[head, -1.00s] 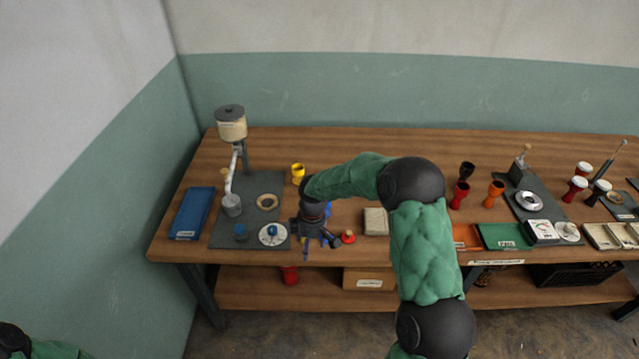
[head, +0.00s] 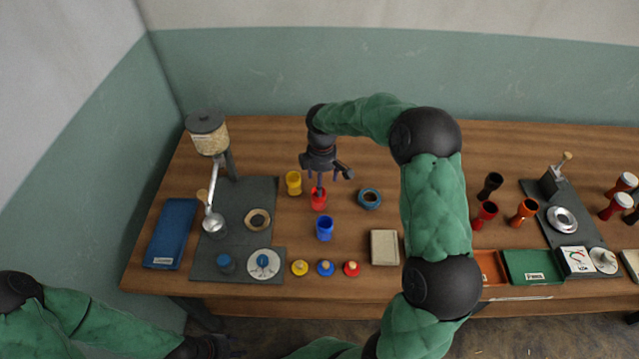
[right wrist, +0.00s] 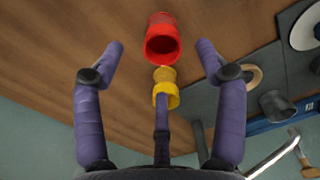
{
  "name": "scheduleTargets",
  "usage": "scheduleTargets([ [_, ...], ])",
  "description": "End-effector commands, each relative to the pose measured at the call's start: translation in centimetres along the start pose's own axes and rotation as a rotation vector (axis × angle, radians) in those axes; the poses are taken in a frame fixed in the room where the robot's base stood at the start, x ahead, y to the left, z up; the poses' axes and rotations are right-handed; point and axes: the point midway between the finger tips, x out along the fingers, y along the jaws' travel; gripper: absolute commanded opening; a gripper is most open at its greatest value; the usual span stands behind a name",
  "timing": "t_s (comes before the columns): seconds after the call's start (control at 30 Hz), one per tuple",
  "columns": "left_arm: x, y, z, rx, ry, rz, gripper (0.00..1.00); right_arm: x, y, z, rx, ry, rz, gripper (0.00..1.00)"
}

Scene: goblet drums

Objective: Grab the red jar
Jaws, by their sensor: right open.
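The red jar (head: 318,201) stands on the table between the yellow jar (head: 293,183) and a blue-rimmed bowl (head: 369,198). My right gripper (head: 320,181) is open just behind and above it, fingers pointing down. In the right wrist view the red jar (right wrist: 162,28) shows its open mouth, ahead of and between the two spread side fingers; no grip on it shows. The yellow jar (right wrist: 165,77) is partly covered by the middle finger there. My left gripper (head: 207,347) is low at the front left, dark and partly cut off, its jaws unclear.
A blue jar (head: 325,229) stands right in front of the red one. Yellow, blue and red lids (head: 351,268) lie near the front edge. The dispenser (head: 207,135) stands left.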

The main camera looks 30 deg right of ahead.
Motion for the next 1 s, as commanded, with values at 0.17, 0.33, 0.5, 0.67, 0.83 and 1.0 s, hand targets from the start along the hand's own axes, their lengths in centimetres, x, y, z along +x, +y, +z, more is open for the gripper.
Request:
scheduleTargets([
  [0.17, 0.2, -0.1, 0.1, -0.001, -0.002, 0.000, 0.40, 0.8, -0.1, 0.0, 0.000, -0.001, -0.002, 0.72],
  [0.33, 0.8, -0.3, 0.1, -0.001, -0.002, 0.000, 0.40, 3.2, -0.1, 0.0, -0.001, -0.001, -0.002, 0.72],
  [0.5, 1.3, -0.5, 0.1, -0.001, -0.002, 0.000, 0.40, 5.4, 0.0, -0.1, 0.000, 0.000, -0.001, 0.72],
  [0.67, 1.5, -0.6, 0.0, -0.001, -0.002, 0.000, 0.40, 6.1, 0.0, -0.2, 0.000, 0.000, 0.000, 0.72],
  [0.83, 2.3, -0.9, 0.0, -0.001, -0.001, 0.000, 0.40, 8.2, -0.2, -0.7, -0.001, -0.001, -0.002, 0.72],
  [1.0, 3.0, -1.1, 0.0, -0.001, -0.001, 0.000, 0.40, 10.4, -0.1, -0.8, 0.000, 0.000, -0.001, 0.72],
])
